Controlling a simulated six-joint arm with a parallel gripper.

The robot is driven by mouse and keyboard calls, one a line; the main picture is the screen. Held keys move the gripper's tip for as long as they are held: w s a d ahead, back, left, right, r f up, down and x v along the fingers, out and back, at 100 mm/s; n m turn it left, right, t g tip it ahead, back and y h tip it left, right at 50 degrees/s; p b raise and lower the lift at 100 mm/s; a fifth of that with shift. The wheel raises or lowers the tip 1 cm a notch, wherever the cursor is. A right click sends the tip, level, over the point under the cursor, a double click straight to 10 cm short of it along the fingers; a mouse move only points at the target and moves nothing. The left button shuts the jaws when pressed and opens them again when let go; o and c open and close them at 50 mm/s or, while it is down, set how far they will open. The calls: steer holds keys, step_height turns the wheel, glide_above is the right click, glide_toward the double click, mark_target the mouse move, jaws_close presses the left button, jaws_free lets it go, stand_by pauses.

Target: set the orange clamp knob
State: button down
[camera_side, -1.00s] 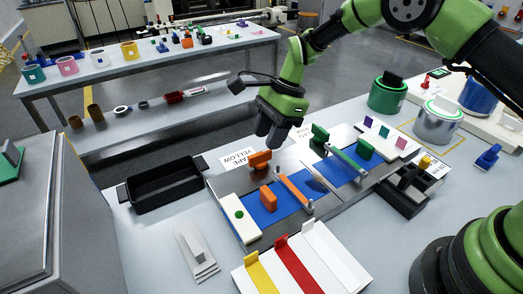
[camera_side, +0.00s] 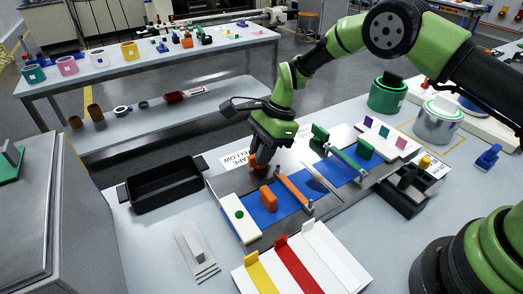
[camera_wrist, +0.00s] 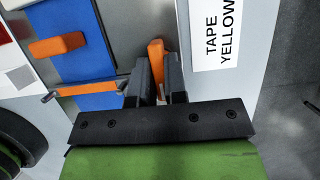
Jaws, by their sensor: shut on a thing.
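The orange clamp knob (camera_wrist: 156,54) stands between the two black fingers of my gripper (camera_wrist: 157,72) in the wrist view, and its top end shows beyond them. My gripper is shut on it. In the side view my gripper (camera_side: 261,162) points down at the back edge of the fixture plate, and its fingers hide most of the knob. An orange clamp bar (camera_side: 294,190) lies across the blue sheet (camera_side: 285,205), near an orange block (camera_side: 267,199). The block also shows in the wrist view (camera_wrist: 57,46).
A matching green clamp knob (camera_side: 320,133), green bar (camera_side: 347,158) and green block (camera_side: 365,149) stand to the right. A black tray (camera_side: 163,186) lies left. A "TAPE YELLOW" label (camera_side: 236,160) lies behind the fixture. Yellow, red and white strips (camera_side: 296,262) lie in front.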

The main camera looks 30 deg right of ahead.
steer(key=n, duration=0.2)
steer(key=n+g, duration=0.1)
steer(key=n, duration=0.1)
steer(key=shift+w+g, duration=0.1)
steer(key=shift+g, duration=0.2)
steer(key=shift+n+g+h, duration=0.4)
steer(key=shift+n+g, duration=0.1)
steer(key=shift+n, duration=1.1)
steer(key=c, duration=1.2)
jaws_free()
steer(key=shift+o, duration=0.2)
steer(key=shift+v, duration=1.05)
step_height(320, 180, up, 8)
